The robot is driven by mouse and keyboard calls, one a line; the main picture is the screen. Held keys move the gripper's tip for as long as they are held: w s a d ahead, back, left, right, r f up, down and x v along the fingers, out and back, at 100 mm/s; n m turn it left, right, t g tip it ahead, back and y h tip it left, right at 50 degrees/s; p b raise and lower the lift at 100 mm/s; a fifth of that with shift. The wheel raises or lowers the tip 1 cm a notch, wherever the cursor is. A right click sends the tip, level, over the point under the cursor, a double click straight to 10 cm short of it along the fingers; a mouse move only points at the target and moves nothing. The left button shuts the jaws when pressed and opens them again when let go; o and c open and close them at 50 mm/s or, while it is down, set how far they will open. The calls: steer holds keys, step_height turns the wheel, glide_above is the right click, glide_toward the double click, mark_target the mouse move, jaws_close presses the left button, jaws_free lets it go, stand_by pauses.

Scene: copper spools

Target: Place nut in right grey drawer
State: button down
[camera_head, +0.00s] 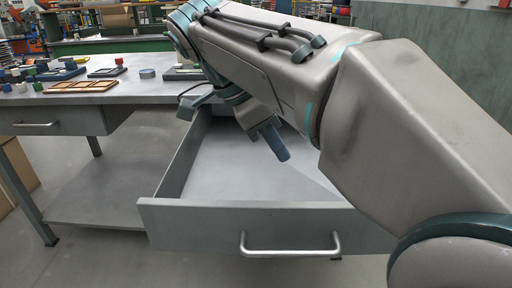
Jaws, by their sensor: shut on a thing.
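The right grey drawer (290,225) is pulled out under the bench, with a silver bar handle on its front. Its visible floor is bare. My gripper (274,143) hangs over the open drawer, pointing down, with its blue-grey fingertips above the drawer floor. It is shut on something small. The nut itself cannot be made out; the fingers and my arm hide it. My arm also covers the drawer's back right part.
The grey bench top (150,92) at left carries a wooden tray (83,86), a dark tray (107,72), a small round tin (147,73) and several coloured blocks. A shut left drawer (45,123) sits below it. A lower shelf (95,205) lies left of the open drawer.

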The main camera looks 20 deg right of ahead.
steer(key=w+r+m+p, duration=0.1)
steer(key=w+p, duration=0.7)
steer(key=w, duration=0.3)
steer(key=m+g+p, duration=0.1)
steer(key=p, duration=0.8)
glide_toward(309, 159)
steer(key=d, duration=0.1)
steer(key=d+f, duration=0.1)
steer(key=d, duration=0.1)
steer(key=shift+s, duration=0.25)
steer(key=shift+f, duration=2)
steer(key=shift+b, duration=0.35)
steer(key=shift+f, duration=0.15)
steer(key=c, duration=1.4)
jaws_free()
